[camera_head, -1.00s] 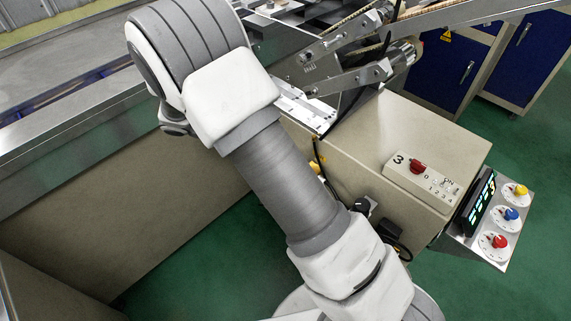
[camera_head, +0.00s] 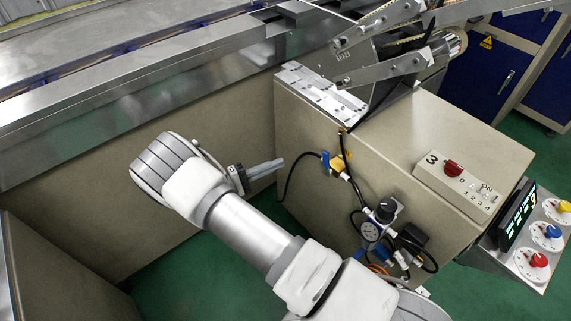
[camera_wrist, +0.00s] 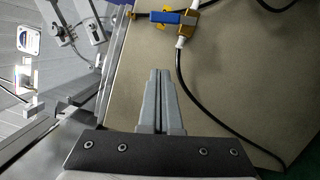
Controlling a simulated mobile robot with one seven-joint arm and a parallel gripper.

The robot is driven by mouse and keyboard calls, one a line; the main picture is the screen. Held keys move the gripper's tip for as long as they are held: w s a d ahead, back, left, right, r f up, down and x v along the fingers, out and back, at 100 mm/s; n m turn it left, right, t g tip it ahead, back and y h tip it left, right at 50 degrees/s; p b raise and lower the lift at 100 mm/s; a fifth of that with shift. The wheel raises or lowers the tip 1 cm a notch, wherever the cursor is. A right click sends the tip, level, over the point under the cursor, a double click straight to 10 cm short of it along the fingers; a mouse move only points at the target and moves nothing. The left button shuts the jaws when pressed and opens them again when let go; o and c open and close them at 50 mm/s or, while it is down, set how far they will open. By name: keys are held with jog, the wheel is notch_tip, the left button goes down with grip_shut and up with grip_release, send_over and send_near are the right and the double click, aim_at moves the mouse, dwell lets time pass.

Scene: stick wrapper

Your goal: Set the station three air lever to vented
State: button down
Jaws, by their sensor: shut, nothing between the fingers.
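The station box marked 3 (camera_head: 430,120) carries an air line on its side panel. A brass valve (camera_head: 341,162) with a blue lever (camera_head: 325,163) is mounted there, with black hose running from it. In the wrist view my gripper (camera_wrist: 160,75) points up the picture, below the lever. The lever's markings cannot be read.
A gauge and regulator (camera_head: 378,222) with hoses sit lower right of the valve. A box with a red knob (camera_head: 453,168) and a panel of coloured knobs (camera_head: 540,262) are at the right. A metal conveyor edge (camera_head: 150,90) runs behind my arm.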

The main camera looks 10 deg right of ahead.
aim_at(326, 160)
jog(key=d+r+b, duration=0.1)
jog(key=d, duration=0.9)
jog(key=shift+s+r, duration=0.2)
jog(key=shift+r, duration=0.05)
jog(key=shift+r, duration=0.1)
jog(key=shift+s+d+r+m, duration=0.35)
jog(key=shift+s+r+m, duration=0.1)
jog(key=shift+s+m, duration=0.15)
jog(key=shift+a, duration=0.1)
